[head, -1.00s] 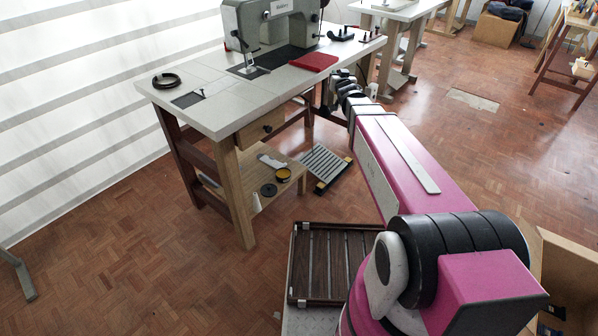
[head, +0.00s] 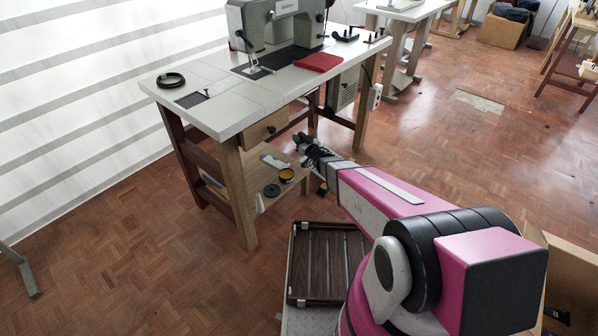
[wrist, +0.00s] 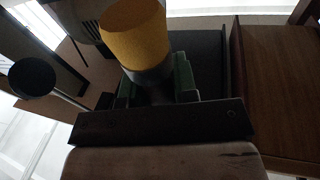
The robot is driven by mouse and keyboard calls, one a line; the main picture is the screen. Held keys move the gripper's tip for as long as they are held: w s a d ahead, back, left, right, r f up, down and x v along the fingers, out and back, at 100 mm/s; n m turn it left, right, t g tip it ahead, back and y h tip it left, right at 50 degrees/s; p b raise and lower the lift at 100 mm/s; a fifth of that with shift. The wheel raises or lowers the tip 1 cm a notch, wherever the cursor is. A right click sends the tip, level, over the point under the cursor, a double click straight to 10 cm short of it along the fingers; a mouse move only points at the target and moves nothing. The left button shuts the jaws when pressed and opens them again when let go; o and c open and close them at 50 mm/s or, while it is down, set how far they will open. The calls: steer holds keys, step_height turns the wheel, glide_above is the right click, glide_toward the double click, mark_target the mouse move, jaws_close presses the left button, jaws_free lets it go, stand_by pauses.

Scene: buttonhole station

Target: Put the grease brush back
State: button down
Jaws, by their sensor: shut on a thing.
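My gripper (head: 301,143) is in front of the sewing table, below the tabletop edge and just right of the wooden drawer (head: 262,131). In the wrist view, my gripper (wrist: 155,88) has its green-lined fingers shut on a yellow-orange cylindrical piece with a dark collar, which looks like the grease brush (wrist: 133,30). Its far end is hidden by the fingers. In the head view the brush is too small to make out. On the low shelf (head: 250,188) stand a round tin with yellow contents (head: 286,175) and a dark disc (head: 271,191).
The sewing table (head: 225,110) carries a machine (head: 262,25), a red cloth (head: 318,62) and a black ring (head: 171,79). In the wrist view, a wooden panel (wrist: 275,85) is close on the right.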

steer(key=s+a+f+n+g+y, duration=0.25)
steer(key=a+f, duration=0.25)
steer(key=f, duration=0.4)
steer(key=shift+t, duration=0.25)
steer(key=shift+w+d+f, duration=0.85)
steer(key=shift+w+f, duration=0.8)
steer(key=shift+f, duration=0.25)
steer(key=shift+w+d+f, duration=0.8)
steer(key=shift+w+f, duration=0.9)
steer(key=shift+f, duration=0.15)
steer(key=shift+w+d+f, duration=0.85)
steer(key=shift+w+f, duration=0.8)
steer(key=shift+f, duration=0.25)
steer(key=shift+f, duration=0.2)
steer(key=c, duration=0.9)
jaws_free()
